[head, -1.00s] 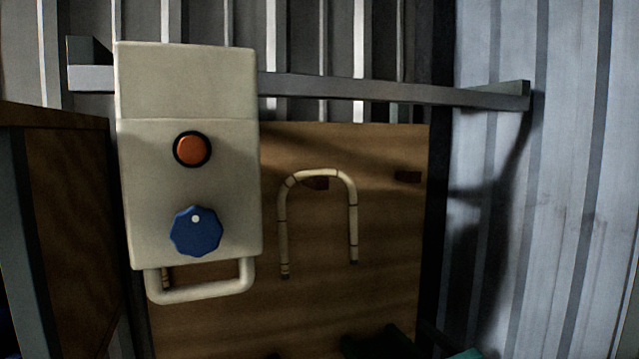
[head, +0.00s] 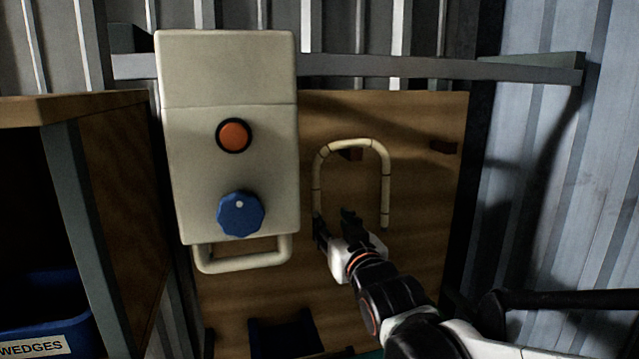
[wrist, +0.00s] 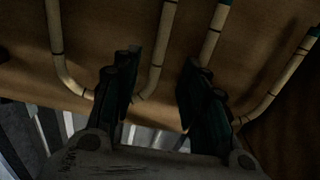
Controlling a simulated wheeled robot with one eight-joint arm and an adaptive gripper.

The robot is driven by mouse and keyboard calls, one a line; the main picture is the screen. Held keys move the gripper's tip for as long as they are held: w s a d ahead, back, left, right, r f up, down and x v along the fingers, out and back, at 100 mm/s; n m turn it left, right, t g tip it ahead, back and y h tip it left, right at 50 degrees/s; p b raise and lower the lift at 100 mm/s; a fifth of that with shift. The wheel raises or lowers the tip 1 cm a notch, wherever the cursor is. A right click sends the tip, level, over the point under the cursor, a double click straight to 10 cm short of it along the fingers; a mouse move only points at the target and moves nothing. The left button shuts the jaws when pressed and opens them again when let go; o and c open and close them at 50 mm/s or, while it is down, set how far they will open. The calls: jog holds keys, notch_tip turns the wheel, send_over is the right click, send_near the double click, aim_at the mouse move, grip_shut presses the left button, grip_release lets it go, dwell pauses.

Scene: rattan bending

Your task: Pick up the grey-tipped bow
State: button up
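A pale, U-shaped rattan bow (head: 387,180) with dark bands hangs on the wooden board, arch up, over a small peg. Its tip colour is too dim to tell, and my gripper hides its lower left end. My gripper (head: 335,226) is at that lower left leg, fingers apart. In the wrist view my gripper (wrist: 161,90) is open, and nothing is clearly held between its fingers. That view shows two bows, arches down: a left bow (wrist: 57,45), ends cut off, and a right bow (wrist: 285,78) with green at its ends. A leg of the left bow shows between the fingers.
A cream box (head: 205,75) with an orange button, blue knob and lower handle stands in front of the board (head: 425,190) at left. A shelf (head: 120,170) with a blue "WEDGES" bin (head: 50,318) is further left. A bare peg (head: 443,146) is at right.

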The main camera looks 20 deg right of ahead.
aim_at(318, 205)
jog(key=w+p, duration=0.1)
jog(key=w, duration=0.6)
jog(key=shift+w+f, duration=0.1)
jog(key=shift+w, duration=0.5)
jog(key=shift+w+f+p, duration=0.1)
jog(key=shift+w+p, duration=0.75)
jog(key=shift+w, duration=1.45)
grip_shut()
